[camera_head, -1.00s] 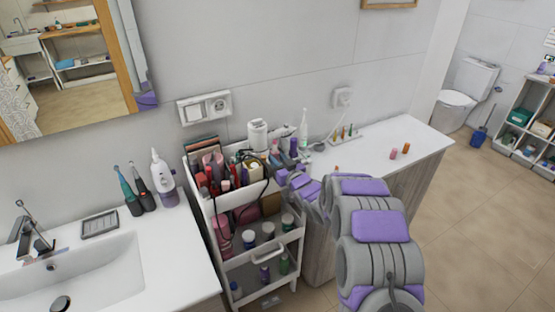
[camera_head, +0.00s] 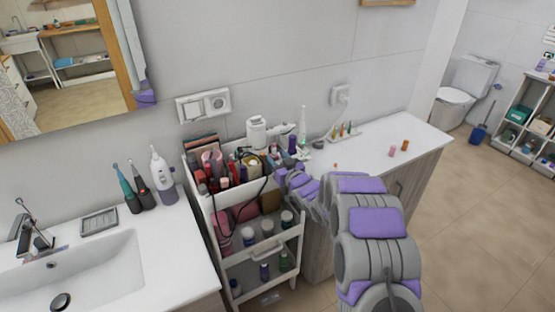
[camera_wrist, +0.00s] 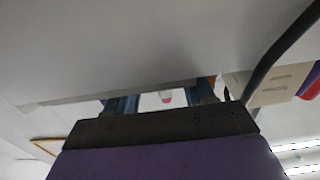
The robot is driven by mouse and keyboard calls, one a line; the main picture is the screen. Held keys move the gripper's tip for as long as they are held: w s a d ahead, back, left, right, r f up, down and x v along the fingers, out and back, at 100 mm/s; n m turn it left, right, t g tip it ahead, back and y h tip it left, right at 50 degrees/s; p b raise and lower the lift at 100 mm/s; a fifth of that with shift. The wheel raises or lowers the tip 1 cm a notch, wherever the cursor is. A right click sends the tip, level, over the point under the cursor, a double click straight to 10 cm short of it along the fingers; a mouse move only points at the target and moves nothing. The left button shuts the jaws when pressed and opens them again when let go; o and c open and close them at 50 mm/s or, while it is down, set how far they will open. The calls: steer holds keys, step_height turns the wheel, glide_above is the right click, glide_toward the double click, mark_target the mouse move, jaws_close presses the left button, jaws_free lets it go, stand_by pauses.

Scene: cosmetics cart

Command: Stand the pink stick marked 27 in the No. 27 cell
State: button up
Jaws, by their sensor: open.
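My gripper (camera_wrist: 162,100) is open in the wrist view, its two blue fingers apart. A small pink-and-white object (camera_wrist: 166,97) shows in the gap between them; I cannot tell whether it is the marked stick or how far away it is. In the head view my gripper (camera_head: 284,177) is at the right side of the cart's top tray, partly hidden by my arm. No number is readable on anything, and I cannot identify the No. 27 cell.
The white cart (camera_head: 200,190) is crowded with bottles and tubes, and a dark cable (camera_wrist: 280,50) loops over it. A small rack (camera_head: 343,135) with several upright sticks stands at the counter's back. A sink (camera_head: 95,270) is at left.

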steer(key=shift+s+f, duration=0.15)
steer(key=shift+f, duration=0.1)
steer(key=p+v, duration=0.2)
steer(key=v, duration=1.5)
steer(key=shift+r, duration=0.15)
steer(key=shift+d, duration=0.15)
